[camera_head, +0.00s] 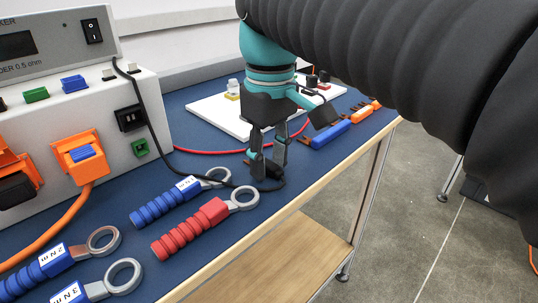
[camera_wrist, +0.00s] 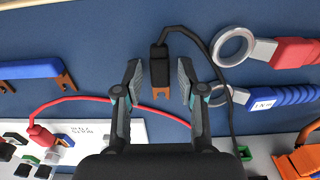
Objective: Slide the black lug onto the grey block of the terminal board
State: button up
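The black lug (camera_wrist: 159,66), with a copper fork end (camera_wrist: 161,92) and a black cable, lies on the blue bench mat. In the head view the lug (camera_head: 267,168) is low between the fingers and partly hidden. My gripper (camera_wrist: 160,82) is open, with one finger on each side of the lug and a small gap on both sides. It also shows in the head view (camera_head: 268,158), down close to the mat. The white terminal board (camera_wrist: 105,132) is at the lower left of the wrist view. Small coloured blocks stand on it; I cannot surely tell the grey one.
A red cable (camera_head: 210,152) runs along the board's front edge. Blue (camera_head: 331,134) and orange (camera_head: 362,112) fork-ended tools lie right of my gripper. Blue (camera_head: 165,206) and red (camera_head: 190,229) ring-ended tools lie in front. A white instrument (camera_head: 110,130) stands at left.

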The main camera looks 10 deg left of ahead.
grip_shut()
jog(key=shift+r, duration=0.1)
jog(key=shift+r+p, duration=2.3)
jog(key=shift+r, duration=0.15)
